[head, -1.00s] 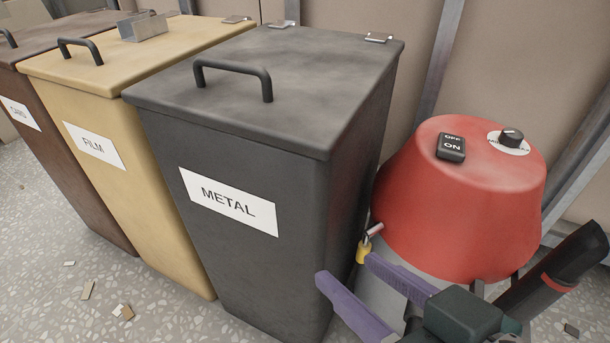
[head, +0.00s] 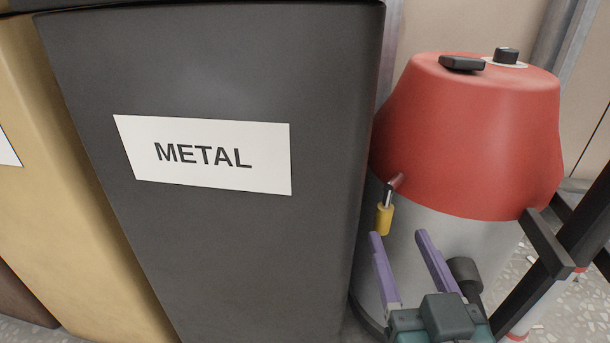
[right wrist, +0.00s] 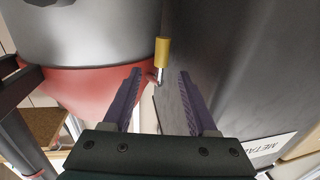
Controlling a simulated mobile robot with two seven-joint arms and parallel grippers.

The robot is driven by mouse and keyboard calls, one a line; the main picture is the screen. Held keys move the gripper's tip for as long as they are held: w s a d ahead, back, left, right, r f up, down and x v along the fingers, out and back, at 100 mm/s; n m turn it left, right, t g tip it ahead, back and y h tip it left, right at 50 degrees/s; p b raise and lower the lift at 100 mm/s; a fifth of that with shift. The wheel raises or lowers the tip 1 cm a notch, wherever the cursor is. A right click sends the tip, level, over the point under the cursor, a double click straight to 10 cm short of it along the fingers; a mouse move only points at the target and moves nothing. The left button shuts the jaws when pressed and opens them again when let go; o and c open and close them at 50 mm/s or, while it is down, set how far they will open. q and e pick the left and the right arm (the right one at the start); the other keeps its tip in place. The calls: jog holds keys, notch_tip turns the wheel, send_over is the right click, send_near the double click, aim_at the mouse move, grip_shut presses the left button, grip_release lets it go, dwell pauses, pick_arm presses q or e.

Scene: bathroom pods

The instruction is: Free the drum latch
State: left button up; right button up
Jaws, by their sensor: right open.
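The drum (head: 440,240) is a grey cylinder with a red domed lid (head: 470,140), right of the METAL bin. At its left side a small red latch tab (head: 396,181) carries a padlock with a yellow body (head: 384,219) and a metal shackle. In the right wrist view the yellow padlock (right wrist: 162,52) shows ahead, between the lines of the fingers. My right gripper (head: 398,236) is open and empty, its purple fingers just below and right of the padlock, seemingly apart from it. My left gripper is not in view.
The dark METAL bin (head: 230,240) stands close beside the drum, leaving a narrow gap around the latch. A tan bin (head: 60,220) stands farther left. A switch block (head: 461,63) and a knob (head: 506,55) sit on the lid.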

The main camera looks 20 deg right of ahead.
aim_at(387, 216)
jog(key=b+x, duration=0.1)
jog(key=x, duration=0.4)
jog(key=shift+a, duration=0.1)
jog(key=shift+c, duration=0.3)
grip_shut()
dwell(1.0)
